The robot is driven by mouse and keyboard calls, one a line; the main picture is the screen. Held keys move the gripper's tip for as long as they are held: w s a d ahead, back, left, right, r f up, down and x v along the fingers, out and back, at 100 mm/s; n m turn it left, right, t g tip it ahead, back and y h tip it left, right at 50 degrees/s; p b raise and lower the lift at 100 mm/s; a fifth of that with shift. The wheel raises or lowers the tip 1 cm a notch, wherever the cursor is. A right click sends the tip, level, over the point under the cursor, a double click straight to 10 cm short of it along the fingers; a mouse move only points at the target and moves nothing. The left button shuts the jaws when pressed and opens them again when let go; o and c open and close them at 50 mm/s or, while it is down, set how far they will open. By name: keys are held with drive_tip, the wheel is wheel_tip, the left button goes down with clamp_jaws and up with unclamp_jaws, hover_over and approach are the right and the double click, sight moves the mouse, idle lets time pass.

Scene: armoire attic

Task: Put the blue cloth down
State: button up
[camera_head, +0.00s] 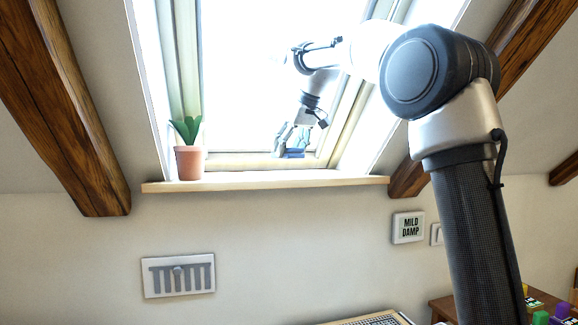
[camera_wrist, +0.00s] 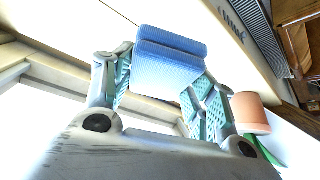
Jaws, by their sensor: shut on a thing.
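The blue cloth (camera_wrist: 168,62) is a folded pad between the two fingers of my gripper (camera_wrist: 160,88) in the wrist view. My gripper is shut on it. In the head view, my gripper (camera_head: 292,140) is in front of the bright skylight, near the lower edge of the window. The cloth (camera_head: 291,154) shows there as a small blue patch at the fingertips, just above the window sill (camera_head: 265,182). I cannot tell whether the cloth touches the sill or the frame.
A potted plant (camera_head: 190,160) stands at the sill's left end. Wooden beams (camera_head: 65,110) slope at both sides. The sill's middle and right are clear.

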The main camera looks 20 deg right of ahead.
sight(289, 177)
wheel_tip(289, 177, down, 5)
drive_tip(key=shift+r, duration=0.1)
drive_tip(key=shift+w+f, duration=0.15)
drive_tip(key=shift+f, duration=0.05)
drive_tip(key=shift+f, duration=0.2)
drive_tip(key=o, duration=1)
